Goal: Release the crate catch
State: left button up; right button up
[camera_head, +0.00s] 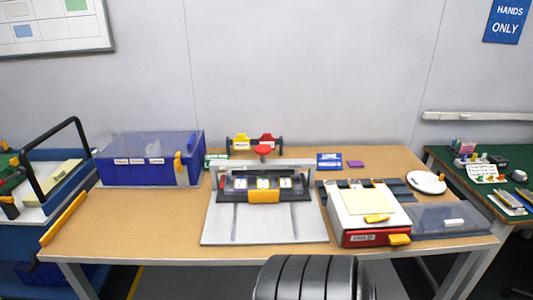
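A blue crate (130,174) stands at the left of the wooden table, with a clear bluish lid (143,146) on top and white labels on its front. A yellow catch (178,164) sits upright on the crate's front near its right end, over a pale strip. It is too small to tell for certain whether the catch is fastened. Neither of my grippers is in view.
A grey fixture with a yellow front block (263,197) stands mid-table. Right of it are a white-topped box with a red front (368,238), a grey tray (455,221) and a white plate (427,182). A blue cart with a black handle (45,165) stands left. Bare table lies before the crate.

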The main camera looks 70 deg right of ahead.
aim_at(178, 162)
jog(key=l+z, duration=0.2)
jog(key=z, duration=0.25)
jog(key=i+l+z, duration=0.15)
jog(key=z, duration=0.35)
jog(key=i+l+z, duration=0.15)
jog(key=z, duration=0.3)
jog(key=i+l+z, duration=0.1)
jog(key=z, duration=0.4)
jog(key=i+l, duration=0.1)
jog(key=i, duration=0.4)
